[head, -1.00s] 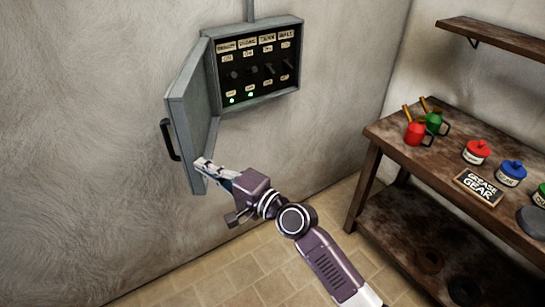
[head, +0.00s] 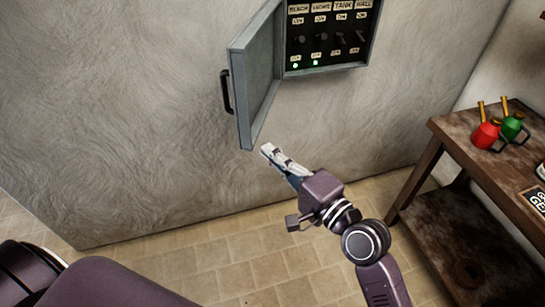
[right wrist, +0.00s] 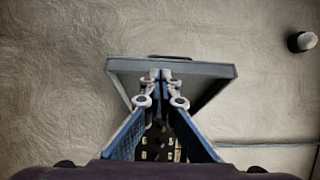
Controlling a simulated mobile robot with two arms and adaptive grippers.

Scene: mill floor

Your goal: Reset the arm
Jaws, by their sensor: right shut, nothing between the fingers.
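My right gripper (head: 267,150) is shut and empty, raised in front of the wall just below the lower edge of the open panel door. In the right wrist view its fingertips (right wrist: 161,74) meet in front of the grey door (right wrist: 205,70). In the head view the right arm comes up from the lower right. My left gripper is out of view.
A grey switch panel (head: 330,67) hangs on the wall, its door (head: 258,75) swung open to the left. Two green lights glow under the left switches. A wooden bench (head: 455,135) at right holds red (head: 486,134) and green oil cans (head: 512,125). Tiled floor (head: 250,260) is clear.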

